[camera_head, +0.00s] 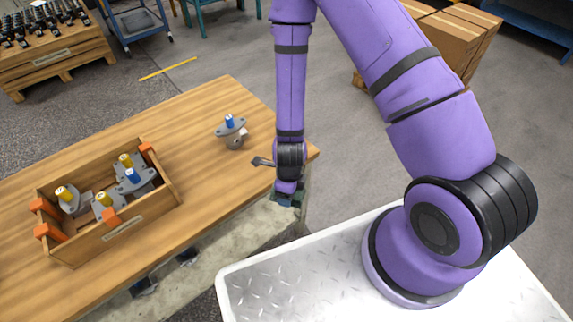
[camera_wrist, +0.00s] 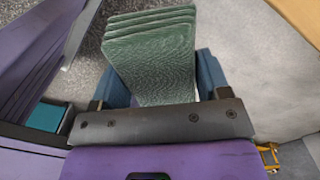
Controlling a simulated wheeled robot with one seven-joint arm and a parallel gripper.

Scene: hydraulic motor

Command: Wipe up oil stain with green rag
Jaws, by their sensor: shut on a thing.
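The green rag (camera_wrist: 152,55) is a folded stack of cloth layers in the wrist view. My gripper (camera_wrist: 163,78) is shut on it, with a blue finger on each side. In the head view my gripper (camera_head: 288,198) hangs at the right front edge of the wooden table, and the rag is hard to make out there. The wrist view shows grey floor behind the rag. I cannot make out an oil stain in either view.
On the wooden table (camera_head: 75,181) a blue-capped motor (camera_head: 231,128) stands left of my arm. A wooden crate (camera_head: 121,230) holds several motors with yellow or blue caps. Cardboard boxes (camera_head: 452,38) stand at the back right. Grey floor (camera_head: 352,155) is clear right of the table.

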